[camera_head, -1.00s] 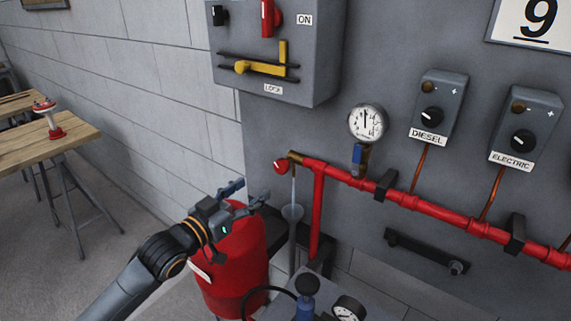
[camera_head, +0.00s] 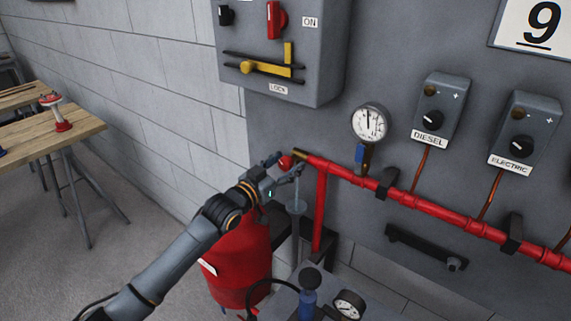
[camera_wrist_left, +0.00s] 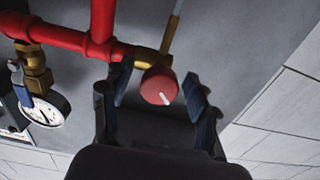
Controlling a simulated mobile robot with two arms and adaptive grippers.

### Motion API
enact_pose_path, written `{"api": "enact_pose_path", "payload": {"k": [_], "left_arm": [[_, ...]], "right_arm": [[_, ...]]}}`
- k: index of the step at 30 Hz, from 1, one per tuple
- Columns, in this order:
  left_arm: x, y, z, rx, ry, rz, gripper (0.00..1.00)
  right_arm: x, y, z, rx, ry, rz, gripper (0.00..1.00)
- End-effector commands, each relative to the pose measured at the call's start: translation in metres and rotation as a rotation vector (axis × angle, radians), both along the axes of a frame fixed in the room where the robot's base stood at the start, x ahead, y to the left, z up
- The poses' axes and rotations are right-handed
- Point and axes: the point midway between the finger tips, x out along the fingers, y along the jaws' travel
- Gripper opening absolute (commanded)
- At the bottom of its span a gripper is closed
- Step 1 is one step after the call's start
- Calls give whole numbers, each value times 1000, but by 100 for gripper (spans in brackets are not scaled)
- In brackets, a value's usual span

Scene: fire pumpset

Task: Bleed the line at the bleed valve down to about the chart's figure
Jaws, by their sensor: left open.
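The bleed valve has a round red knob (camera_head: 286,162) at the left end of the red pipe (camera_head: 430,208). In the left wrist view the knob (camera_wrist_left: 158,88) shows a white mark and sits on a brass body. My left gripper (camera_head: 286,166) is open at the valve; in the wrist view its fingers (camera_wrist_left: 160,92) stand on both sides of the knob, with gaps visible. The line gauge (camera_head: 369,123) is above the pipe, its needle pointing roughly up; its figures are too small to read. My right gripper is not in view.
A red cylinder (camera_head: 240,262) stands below my left arm. The DIESEL box (camera_head: 441,105) and ELECTRIC box (camera_head: 525,130) are on the wall at right. A grey switch box (camera_head: 285,50) hangs above.

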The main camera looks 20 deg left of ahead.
Motion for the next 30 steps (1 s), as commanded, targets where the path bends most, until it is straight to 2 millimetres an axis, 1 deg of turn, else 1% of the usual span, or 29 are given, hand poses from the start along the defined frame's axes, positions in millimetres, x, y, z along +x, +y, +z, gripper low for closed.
{"api": "enact_pose_path", "payload": {"k": [2, 3, 5, 6, 8, 9, 10, 20, 26, 30], "left_arm": [[0, 0, 0, 0, 0, 0, 59], [0, 0, 0, 0, 0, 0, 51], [0, 0, 0, 0, 0, 0, 39], [0, 0, 0, 0, 0, 0, 31], [0, 0, 0, 0, 0, 0, 18], [0, 0, 0, 0, 0, 0, 10], [0, 0, 0, 0, 0, 0, 5], [0, 0, 0, 44, -16, 0, 4], [0, 1, 0, 151, -55, -1, 4], [0, 1, 0, 260, -93, 0, 4]], "right_arm": [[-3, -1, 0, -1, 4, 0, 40], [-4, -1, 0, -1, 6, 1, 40], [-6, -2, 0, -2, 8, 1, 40], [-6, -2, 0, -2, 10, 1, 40], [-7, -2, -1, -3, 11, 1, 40], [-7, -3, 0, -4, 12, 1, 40], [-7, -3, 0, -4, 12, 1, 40], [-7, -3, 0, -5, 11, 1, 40], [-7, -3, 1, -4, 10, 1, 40], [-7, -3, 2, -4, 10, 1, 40]]}}
